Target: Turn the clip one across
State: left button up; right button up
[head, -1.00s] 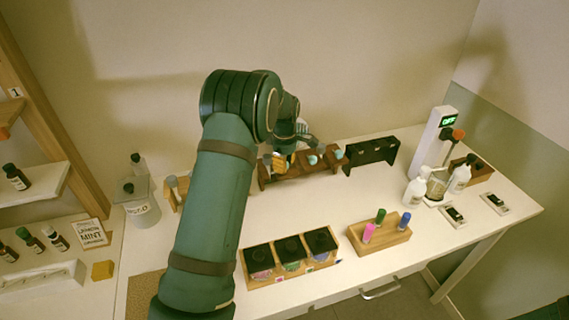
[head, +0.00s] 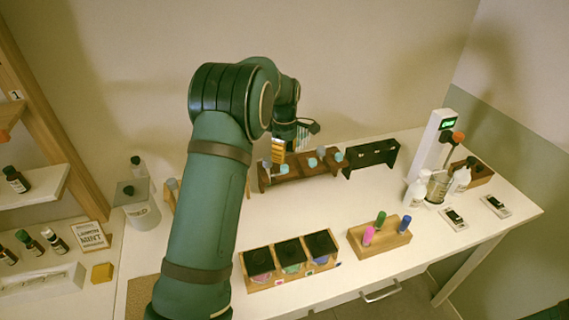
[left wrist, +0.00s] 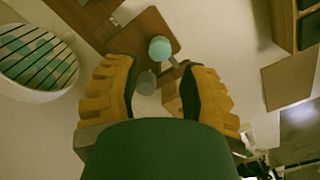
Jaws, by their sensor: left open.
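I cannot pick out for certain which part is the clip. A brown wooden rack (head: 292,181) stands at the back of the white table and bears several pale teal and grey round-topped pieces. One teal round top (left wrist: 160,48) and a grey one (left wrist: 146,83) show in the left wrist view, ahead of and between my fingers. My left gripper (head: 289,146) is over the left part of this rack, its orange finger showing. In the left wrist view its two ridged fingers (left wrist: 157,92) are apart, with nothing visibly gripped. My right gripper is out of view.
A dark rack (head: 372,157) stands to the right of the brown one. In front are a tray of black-lidded jars (head: 291,272) and a wooden block with coloured sticks (head: 378,243). A white bottle (head: 415,194) and a display stand (head: 432,150) are at right.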

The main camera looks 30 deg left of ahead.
aim_at(284, 166)
pick_arm(q)
notch_tip(284, 166, up, 6)
jog(key=shift+r, duration=0.2)
dwell(0.6)
